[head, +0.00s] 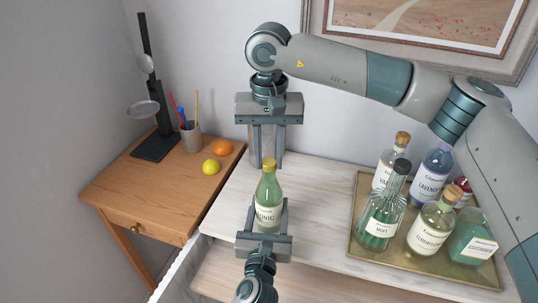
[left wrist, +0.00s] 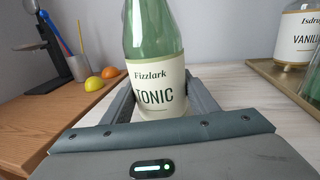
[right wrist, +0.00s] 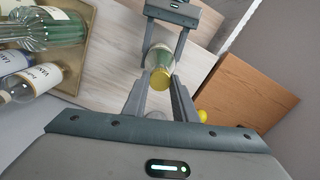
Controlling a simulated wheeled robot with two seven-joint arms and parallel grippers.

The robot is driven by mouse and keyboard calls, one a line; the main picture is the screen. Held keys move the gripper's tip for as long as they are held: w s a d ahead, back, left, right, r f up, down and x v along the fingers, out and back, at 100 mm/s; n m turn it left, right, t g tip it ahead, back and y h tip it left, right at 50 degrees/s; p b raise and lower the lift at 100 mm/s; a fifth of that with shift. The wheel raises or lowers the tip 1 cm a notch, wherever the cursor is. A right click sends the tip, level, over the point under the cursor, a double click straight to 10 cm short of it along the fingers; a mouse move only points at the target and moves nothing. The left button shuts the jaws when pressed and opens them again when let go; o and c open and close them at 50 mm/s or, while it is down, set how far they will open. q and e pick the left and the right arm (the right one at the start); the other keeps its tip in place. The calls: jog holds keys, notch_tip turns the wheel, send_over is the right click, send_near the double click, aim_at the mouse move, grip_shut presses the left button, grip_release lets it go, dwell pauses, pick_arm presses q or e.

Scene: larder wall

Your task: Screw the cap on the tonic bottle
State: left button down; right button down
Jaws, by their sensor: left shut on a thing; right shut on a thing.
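The green tonic bottle (head: 268,190) stands upright near the front of the pale marble counter (head: 315,190); its base is hidden behind my left gripper. My left gripper (head: 267,208) is shut on the bottle's lower body from the front; in the left wrist view its fingers flank the label (left wrist: 158,95). The yellow cap (head: 269,162) sits at the top of the bottle neck and also shows in the right wrist view (right wrist: 162,76). My right gripper (head: 267,158) points down from above and is shut on the cap. How far the cap is threaded I cannot tell.
A brass tray (head: 365,250) with several bottles stands on the right. On the left a wooden table (head: 125,190) holds a lemon (head: 211,167), an orange (head: 223,147), a pen cup (head: 191,138) and a black stand (head: 155,145). An open drawer (head: 225,270) lies below the counter front.

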jog(key=m, duration=0.8)
jog(key=shift+m, duration=0.4)
jog(key=m, duration=1.1)
jog(key=shift+m, duration=0.4)
jog(key=m, duration=1)
jog(key=shift+m, duration=0.4)
jog(key=c, duration=1.4)
grip_release()
jog(key=shift+c, duration=0.2)
